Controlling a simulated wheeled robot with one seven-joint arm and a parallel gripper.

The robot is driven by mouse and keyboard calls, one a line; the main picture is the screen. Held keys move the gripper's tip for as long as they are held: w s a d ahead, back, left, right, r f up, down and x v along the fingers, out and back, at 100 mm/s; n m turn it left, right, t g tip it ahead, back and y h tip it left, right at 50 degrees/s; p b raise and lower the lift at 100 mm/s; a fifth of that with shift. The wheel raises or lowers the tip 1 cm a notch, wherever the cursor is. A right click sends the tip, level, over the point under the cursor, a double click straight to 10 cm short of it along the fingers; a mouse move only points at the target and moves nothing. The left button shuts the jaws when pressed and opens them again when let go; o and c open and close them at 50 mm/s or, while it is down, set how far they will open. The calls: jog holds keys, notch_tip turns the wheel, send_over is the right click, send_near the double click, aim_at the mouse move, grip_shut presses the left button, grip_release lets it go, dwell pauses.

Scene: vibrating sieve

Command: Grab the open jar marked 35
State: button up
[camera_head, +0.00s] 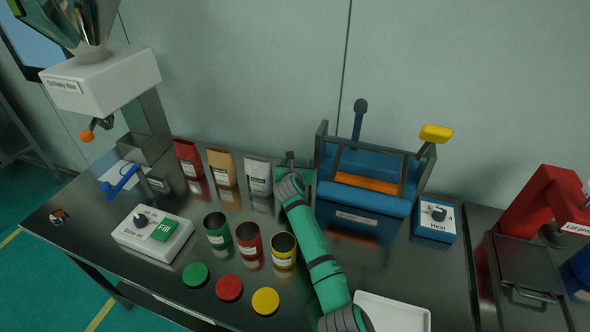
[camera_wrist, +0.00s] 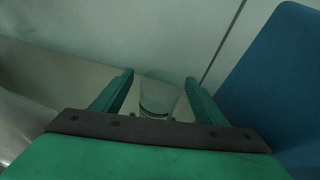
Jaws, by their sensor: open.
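A clear, open-topped jar (camera_wrist: 158,98) with dark material low inside shows in the wrist view, between and beyond my gripper's two green fingers (camera_wrist: 159,82). Its marking cannot be read. My gripper (camera_head: 292,164) is open, with a visible gap on both sides of the jar. In the head view my gripper reaches to the back of the bench, between the grey-white pouch (camera_head: 259,178) and the blue sieve machine (camera_head: 365,195). The jar itself cannot be made out there, as my gripper and wrist cover that spot.
Green (camera_head: 217,231), red (camera_head: 249,242) and yellow (camera_head: 283,249) tins stand in front, with matching lids before them. The blue machine's side (camera_wrist: 285,90) stands close on the right in the wrist view. A white tray (camera_head: 393,314) lies at front right. The wall is close behind.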

jog(key=shift+w+a+f, duration=0.1)
jog(key=shift+w, duration=0.1)
jog(key=shift+s, duration=0.1)
jog(key=c, duration=0.7)
jog(key=shift+d, duration=0.25)
jog(key=c, duration=0.4)
jog(key=shift+r, duration=0.2)
